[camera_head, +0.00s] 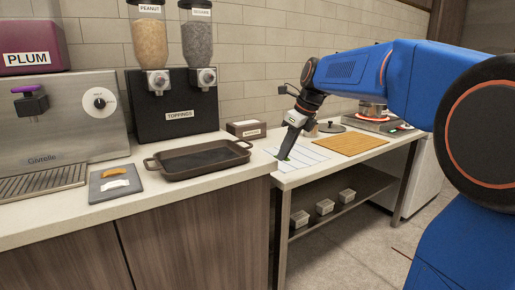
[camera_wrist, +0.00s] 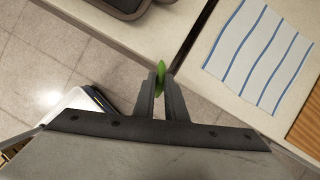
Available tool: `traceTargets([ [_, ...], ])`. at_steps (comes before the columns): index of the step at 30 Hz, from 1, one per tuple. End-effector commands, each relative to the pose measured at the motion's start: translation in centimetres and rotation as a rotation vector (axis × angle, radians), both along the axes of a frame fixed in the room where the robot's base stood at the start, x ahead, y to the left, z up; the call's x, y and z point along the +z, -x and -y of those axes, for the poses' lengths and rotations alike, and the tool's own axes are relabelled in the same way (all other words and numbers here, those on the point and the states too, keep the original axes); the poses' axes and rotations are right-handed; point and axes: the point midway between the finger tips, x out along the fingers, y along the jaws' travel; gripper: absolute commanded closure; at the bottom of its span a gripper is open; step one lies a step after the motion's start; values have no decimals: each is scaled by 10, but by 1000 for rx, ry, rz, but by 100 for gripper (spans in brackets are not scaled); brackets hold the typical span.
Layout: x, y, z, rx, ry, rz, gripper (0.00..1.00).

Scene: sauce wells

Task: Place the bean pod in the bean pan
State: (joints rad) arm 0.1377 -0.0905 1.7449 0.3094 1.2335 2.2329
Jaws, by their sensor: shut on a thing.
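My gripper (camera_head: 284,158) is shut on a small green bean pod (camera_wrist: 161,68), which shows between the fingertips (camera_wrist: 160,82) in the wrist view. In the head view the pod is only a speck of green at the fingertips. The gripper points down near the left end of the right-hand table, beside the striped cloth. A brown rectangular pan (camera_head: 161,172) with two handles stands on the left counter, left of my gripper. It carries no readable label, so I cannot tell if it is the bean pan. Its edge shows at the top of the wrist view (camera_wrist: 128,14).
A slate (camera_head: 98,193) with an orange and a white piece lies left of the pan. Toppings dispensers (camera_head: 176,112) stand behind it. The striped cloth (camera_head: 303,154) and a wooden board (camera_head: 350,145) lie on the right table. A gap separates counter and table.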

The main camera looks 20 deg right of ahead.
Motion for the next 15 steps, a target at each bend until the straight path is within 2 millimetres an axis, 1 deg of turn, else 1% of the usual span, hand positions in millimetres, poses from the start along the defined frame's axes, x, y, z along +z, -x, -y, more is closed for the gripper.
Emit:
traceTargets([
  [1,0,-9,-8,3,0,0,100],
  [3,-1,-19,-16,4,-1,0,100],
  [6,0,-29,-25,3,0,2,100],
  [15,0,-43,-37,2,1,0,100],
])
